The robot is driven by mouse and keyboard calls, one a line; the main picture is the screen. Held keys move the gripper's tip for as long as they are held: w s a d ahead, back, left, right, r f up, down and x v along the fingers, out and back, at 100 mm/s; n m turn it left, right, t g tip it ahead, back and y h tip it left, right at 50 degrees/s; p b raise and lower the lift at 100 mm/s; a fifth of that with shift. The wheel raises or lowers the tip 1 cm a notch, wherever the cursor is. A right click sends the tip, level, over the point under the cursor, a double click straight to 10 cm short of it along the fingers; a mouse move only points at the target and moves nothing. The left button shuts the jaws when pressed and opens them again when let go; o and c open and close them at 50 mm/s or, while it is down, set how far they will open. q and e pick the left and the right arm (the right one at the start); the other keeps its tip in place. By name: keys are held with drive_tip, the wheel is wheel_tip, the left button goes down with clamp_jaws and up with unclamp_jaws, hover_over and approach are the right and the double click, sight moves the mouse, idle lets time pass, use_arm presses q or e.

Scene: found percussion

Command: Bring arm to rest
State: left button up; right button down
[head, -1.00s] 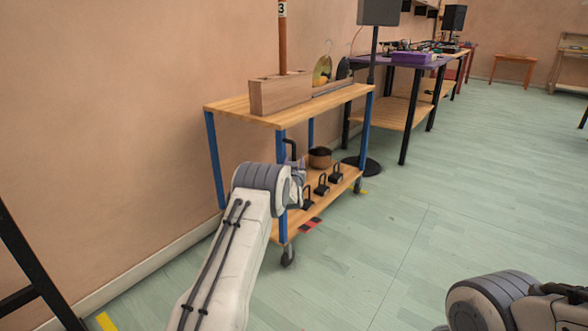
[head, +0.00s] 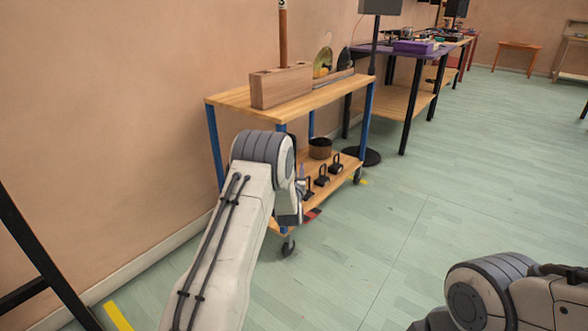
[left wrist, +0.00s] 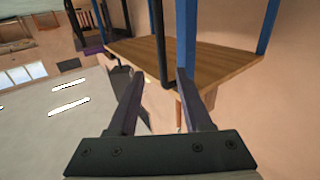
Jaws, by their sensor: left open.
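My left arm (head: 225,235) reaches from the bottom of the head view towards the trolley. Its gripper (head: 300,190) shows only in part at the trolley's front side, partly hidden by my wrist. In the left wrist view both fingers of the left gripper (left wrist: 160,85) stand apart with nothing between them. The trolley's wooden board (left wrist: 150,50) and blue legs show beyond the fingers; that view appears turned over. My right arm (head: 515,300) shows at the lower right of the head view. Its gripper does not show.
The trolley (head: 232,98) carries a wooden box (head: 281,86) on top. A purple-topped table (head: 432,54) stands behind. The floor (head: 450,180) to the right is clear.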

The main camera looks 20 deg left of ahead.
use_arm(q)
drive_tip(key=s+d+r+m+g+h, duration=0.2)
drive_tip(key=s+d+h, duration=0.1)
drive_tip(key=d, duration=0.8)
drive_tip(key=s+d+r+m+g+h, duration=0.2)
drive_tip(key=s+d+h, duration=0.2)
drive_tip(key=d, duration=0.7)
drive_tip(key=s+d+m+g+h, duration=0.1)
drive_tip(key=s+d+m+g, duration=0.15)
drive_tip(key=s+d, duration=0.4)
drive_tip(key=s+d+m+g+h, duration=0.1)
drive_tip(key=s+d+g, duration=0.25)
drive_tip(key=s, duration=0.55)
drive_tip(key=s+a+r+m+g+y+p, duration=0.15)
drive_tip(key=s+m+g, duration=0.4)
drive_tip(key=s, duration=2.35)
wheel_tip(320, 180, up, 38)
drive_tip(key=n+g+p, duration=0.1)
drive_tip(key=p, duration=3.6)
drive_tip(key=shift+a+f+n+p, duration=0.15)
drive_tip(key=shift+a+n+p, duration=0.15)
drive_tip(key=shift+a+p, duration=0.1)
